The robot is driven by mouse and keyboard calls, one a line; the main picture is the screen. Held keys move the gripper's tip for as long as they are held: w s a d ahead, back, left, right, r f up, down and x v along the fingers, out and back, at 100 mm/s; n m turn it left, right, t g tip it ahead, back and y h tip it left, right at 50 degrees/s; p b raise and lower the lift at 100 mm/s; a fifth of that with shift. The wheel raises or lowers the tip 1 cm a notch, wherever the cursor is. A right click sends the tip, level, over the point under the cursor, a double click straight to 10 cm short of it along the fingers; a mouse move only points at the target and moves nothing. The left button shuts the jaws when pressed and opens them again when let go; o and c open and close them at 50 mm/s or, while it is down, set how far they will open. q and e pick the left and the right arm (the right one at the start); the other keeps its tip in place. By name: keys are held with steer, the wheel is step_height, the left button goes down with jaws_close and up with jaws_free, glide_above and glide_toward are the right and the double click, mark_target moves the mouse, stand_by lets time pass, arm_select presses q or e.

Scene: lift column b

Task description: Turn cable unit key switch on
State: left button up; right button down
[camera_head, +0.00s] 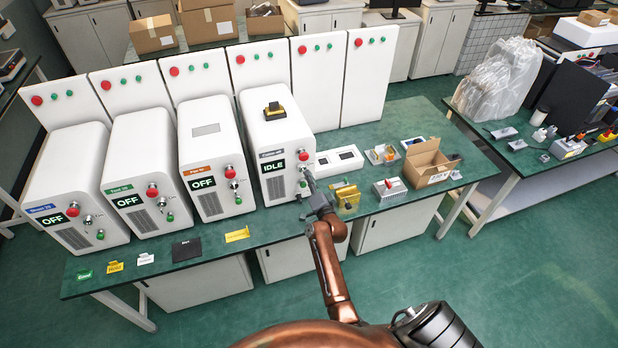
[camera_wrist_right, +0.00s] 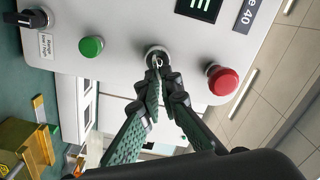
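The cable unit (camera_head: 276,122) is the rightmost of the white cabinets on the bench, with a black and yellow item on top. Its display (camera_head: 277,167) reads IDLE. My right gripper (camera_head: 308,181) is at its front panel. In the right wrist view, the fingertips (camera_wrist_right: 162,82) close around the small metal key of the key switch (camera_wrist_right: 157,53), which sits between a green button (camera_wrist_right: 91,46) and a red knob (camera_wrist_right: 222,81). The fingers partly hide the key, so its exact angle is hard to read. My left gripper is not in view.
Three similar cabinets to the left have displays reading OFF (camera_head: 202,183). A yellow block (camera_head: 347,197) and an open cardboard box (camera_head: 428,163) lie to the right on the green bench. Coloured tags and a black card (camera_head: 187,249) lie along the front edge.

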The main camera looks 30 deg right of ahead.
steer(key=c, duration=2.2)
jaws_free()
steer(key=shift+o, duration=0.2)
steer(key=n+b, duration=0.3)
steer(key=n, duration=0.1)
steer(key=n+b, duration=0.4)
steer(key=a+n+b, duration=0.1)
steer(key=n+b, duration=0.2)
steer(key=n, duration=0.1)
steer(key=shift+w+b, duration=0.1)
steer(key=shift+b, duration=0.25)
steer(key=p+v, duration=0.1)
steer(key=v, duration=0.7)
steer(key=s+a+f+n+g+y, duration=0.1)
steer(key=s+a+f+g, duration=0.1)
steer(key=f, duration=1.1)
steer(key=s+a+f+n+g+y+p, duration=0.1)
steer(key=s+a+f+g, duration=0.2)
steer(key=f, duration=1)
steer(key=shift+s+f+g+y+p, duration=0.3)
steer(key=shift+s+g, duration=0.1)
steer(key=shift+s, duration=0.3)
steer(key=shift+a, duration=0.1)
